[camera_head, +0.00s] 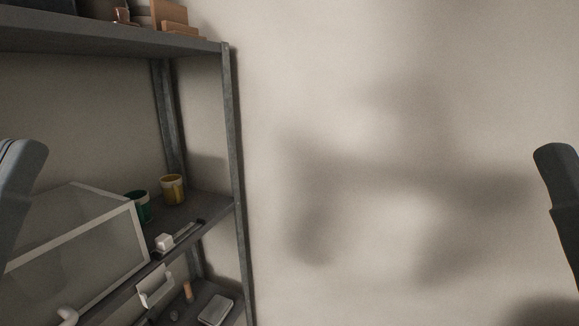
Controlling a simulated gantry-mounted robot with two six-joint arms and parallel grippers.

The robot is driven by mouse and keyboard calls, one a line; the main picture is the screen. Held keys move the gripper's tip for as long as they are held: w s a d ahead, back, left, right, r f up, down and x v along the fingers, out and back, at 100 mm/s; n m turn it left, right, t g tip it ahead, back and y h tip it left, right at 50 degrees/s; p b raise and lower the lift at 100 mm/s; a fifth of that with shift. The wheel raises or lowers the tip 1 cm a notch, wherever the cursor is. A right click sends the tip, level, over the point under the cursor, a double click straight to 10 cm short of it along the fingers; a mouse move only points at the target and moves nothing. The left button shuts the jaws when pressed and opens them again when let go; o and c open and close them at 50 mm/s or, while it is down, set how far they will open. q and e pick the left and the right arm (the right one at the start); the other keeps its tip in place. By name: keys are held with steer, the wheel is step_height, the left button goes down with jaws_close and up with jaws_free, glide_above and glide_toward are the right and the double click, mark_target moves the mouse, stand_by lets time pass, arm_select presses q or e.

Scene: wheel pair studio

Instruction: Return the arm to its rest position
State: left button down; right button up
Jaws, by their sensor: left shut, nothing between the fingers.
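My left arm (20,175) comes in at the left edge as a dark grey, rounded part, in front of the shelf's left side. My left gripper is shut with nothing in it; its fingertips are hard to make out in this view. A dark part of my right arm (562,200) stands at the right edge, against the bare wall. My right gripper does not show.
A grey metal shelf (238,130) fills the left. Its middle board holds a yellow mug (172,189), a green mug (143,205), a small white box (164,242) and a large translucent bin (75,250). Brown boxes (168,14) stand on top. The wall area to the right is clear.

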step_height(320, 180, up, 19)
steer(key=p, duration=1.6)
steer(key=shift+r, duration=0.2)
